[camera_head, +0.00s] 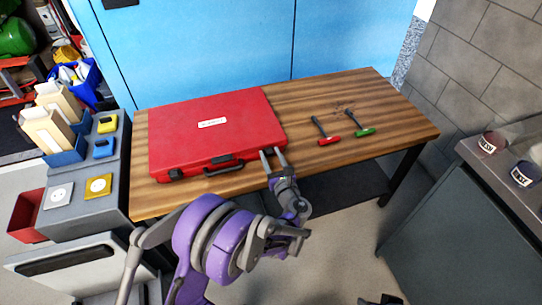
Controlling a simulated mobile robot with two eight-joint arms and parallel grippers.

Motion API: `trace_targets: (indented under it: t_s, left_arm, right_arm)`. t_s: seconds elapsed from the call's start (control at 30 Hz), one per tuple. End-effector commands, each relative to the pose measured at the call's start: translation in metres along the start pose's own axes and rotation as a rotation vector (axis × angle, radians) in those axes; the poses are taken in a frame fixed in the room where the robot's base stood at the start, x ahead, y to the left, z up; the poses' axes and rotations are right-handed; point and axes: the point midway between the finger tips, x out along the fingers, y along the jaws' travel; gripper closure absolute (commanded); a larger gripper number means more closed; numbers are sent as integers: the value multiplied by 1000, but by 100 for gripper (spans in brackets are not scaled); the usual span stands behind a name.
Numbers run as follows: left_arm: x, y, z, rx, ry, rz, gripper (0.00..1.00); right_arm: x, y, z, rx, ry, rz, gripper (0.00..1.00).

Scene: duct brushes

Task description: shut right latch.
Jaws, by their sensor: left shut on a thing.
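A closed red case (215,128) with a white label (212,123) lies on the wooden table. Its dark handle (224,168) and left latch (176,174) show on the front side. My left gripper (273,157) is at the case's front right corner, its two fingers pointing at the front edge. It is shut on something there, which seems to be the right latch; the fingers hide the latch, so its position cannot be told.
Two small brushes with a red handle (330,139) and a green handle (365,132) lie on the wooden table (400,115) right of the case. A grey stand with boxes is at left. Two labelled cups stand on a grey cabinet (490,190) at right.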

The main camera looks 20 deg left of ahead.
Motion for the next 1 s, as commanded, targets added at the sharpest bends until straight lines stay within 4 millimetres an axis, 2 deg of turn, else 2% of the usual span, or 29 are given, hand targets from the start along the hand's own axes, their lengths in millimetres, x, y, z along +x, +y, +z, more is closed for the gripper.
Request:
trace_targets:
  t_s: [0.2,0.53,0.57,0.6,0.87,1.0]
  left_arm:
    - [5,0,6,-3,109,0,100]
    - [5,0,4,-1,124,0,100]
    - [5,0,4,-1,124,0,43]
    - [5,0,4,-1,123,0,38]
    - [4,0,4,-1,123,0,38]
    - [-9,-1,6,-1,122,-1,38]
  right_arm:
    - [-12,0,-3,0,3,0,44]
    - [-11,0,-3,0,3,0,44]
    - [-11,0,-3,0,3,0,44]
    - [-11,0,-3,0,3,0,44]
    - [-11,0,-3,0,3,0,44]
    - [-14,0,-3,0,4,0,44]
